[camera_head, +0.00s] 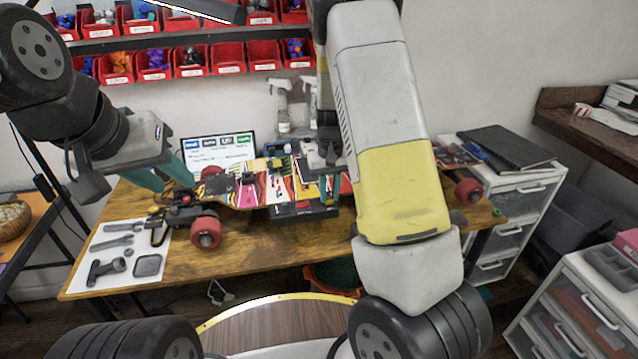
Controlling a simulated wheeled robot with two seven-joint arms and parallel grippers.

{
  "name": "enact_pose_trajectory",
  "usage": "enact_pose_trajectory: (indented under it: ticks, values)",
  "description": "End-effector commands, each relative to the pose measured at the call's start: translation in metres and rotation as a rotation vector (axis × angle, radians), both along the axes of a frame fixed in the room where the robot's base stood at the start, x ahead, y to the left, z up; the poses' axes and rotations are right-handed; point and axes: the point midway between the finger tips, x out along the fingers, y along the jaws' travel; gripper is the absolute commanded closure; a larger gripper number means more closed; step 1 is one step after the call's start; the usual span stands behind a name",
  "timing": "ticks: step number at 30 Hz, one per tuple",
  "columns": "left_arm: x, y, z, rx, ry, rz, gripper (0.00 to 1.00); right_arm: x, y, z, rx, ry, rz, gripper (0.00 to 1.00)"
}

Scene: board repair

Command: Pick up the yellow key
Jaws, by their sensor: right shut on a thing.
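A skateboard with a colorful striped deck (262,190) and red wheels lies across the wooden table, on a dark stand (290,217). My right gripper (318,186) reaches down over the deck's middle, its teal fingers close together. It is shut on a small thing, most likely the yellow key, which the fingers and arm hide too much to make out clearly. A small yellow and dark piece (275,163) shows on the deck just left of this gripper. My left gripper (163,182) is open and empty above the deck's left end.
A white mat (120,274) with dark tools lies at the table's front left. A whiteboard (221,150) and spray bottles (282,104) stand behind. Red bins (228,58) line the wall. White drawers (515,205) stand at the right. The table's front middle (250,252) is clear.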

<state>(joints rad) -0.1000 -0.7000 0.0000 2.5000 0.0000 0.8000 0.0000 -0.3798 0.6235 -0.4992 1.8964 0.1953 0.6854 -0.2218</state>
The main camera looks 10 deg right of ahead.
Motion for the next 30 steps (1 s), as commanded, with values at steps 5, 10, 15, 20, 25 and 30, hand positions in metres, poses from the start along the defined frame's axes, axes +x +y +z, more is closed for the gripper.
enact_pose_trajectory:
  ticks: [5, 10, 15, 20, 25, 30]
  values:
    - [0.000, 0.000, 0.000, 0.000, 0.000, 0.000, 0.64, 0.000, 0.000, 0.006, 0.001, -0.002, 0.000, 1.00]
    - [0.000, 0.000, 0.000, 0.000, 0.000, 0.000, 0.64, 0.001, 0.001, 0.022, 0.002, -0.004, 0.002, 1.00]
    - [0.000, 0.000, 0.000, 0.000, 0.000, 0.000, 0.64, -0.013, 0.004, 0.038, 0.002, 0.001, 0.002, 1.00]
    - [0.000, 0.000, 0.000, 0.000, 0.000, 0.000, 0.64, -0.051, 0.013, 0.041, 0.003, 0.001, 0.003, 1.00]
    - [0.000, 0.000, 0.000, 0.000, 0.000, 0.000, 0.64, -0.096, 0.023, 0.045, 0.003, -0.001, 0.004, 1.00]
    - [0.000, 0.000, 0.000, 0.000, 0.000, 0.000, 0.64, -0.131, 0.031, 0.048, 0.002, -0.001, 0.004, 1.00]
